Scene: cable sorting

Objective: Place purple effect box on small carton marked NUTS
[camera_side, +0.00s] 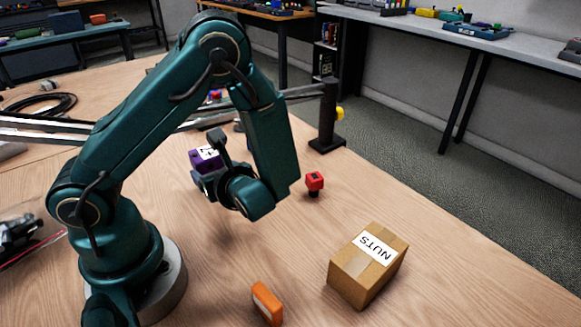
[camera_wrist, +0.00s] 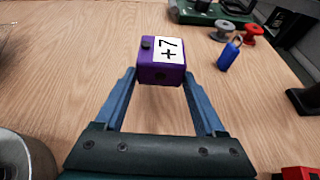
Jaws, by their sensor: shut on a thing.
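The purple effect box (camera_side: 204,161) is held up above the table. It has a white label, which reads +7 in the wrist view (camera_wrist: 153,74). My gripper (camera_wrist: 160,82) is shut on the box, with one blue finger on each side; in the side view the gripper (camera_side: 207,172) is partly hidden by my own wrist. The small carton marked NUTS (camera_side: 345,271) stands on the table at the lower right, with its top closed and a white label on top. The carton is apart from the gripper and does not show in the wrist view.
A red object on a black base (camera_side: 315,184) stands between the gripper and the carton. An orange box (camera_side: 267,303) lies left of the carton. A black stand (camera_side: 327,130) is behind. The wrist view shows a blue padlock-like piece (camera_wrist: 229,55) and red and grey spools (camera_wrist: 250,34).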

